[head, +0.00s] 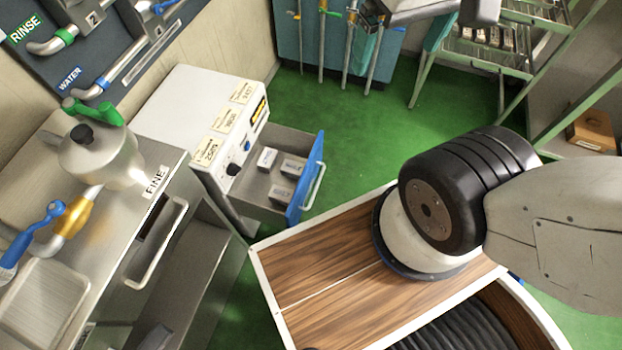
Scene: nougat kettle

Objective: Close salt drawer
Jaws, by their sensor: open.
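A drawer with a blue front (306,180) and a pale bar handle is pulled out of a white cabinet (190,105). It is the only drawer seen clearly open. Its grey tray holds several small labelled boxes (284,190). I cannot read a salt label on it, so I cannot tell for sure that it is the salt drawer. My arm shows at the right, over a wood-topped base, with its black joint to the right of the drawer and apart from it.
A steel counter marked FINE (157,181) stands at the left with a long handle (160,245) and a kettle-like vessel (100,155). Green floor (370,140) is clear beyond the drawer. A metal rack (490,55) stands at the back right. The wood top's edge lies close below the drawer.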

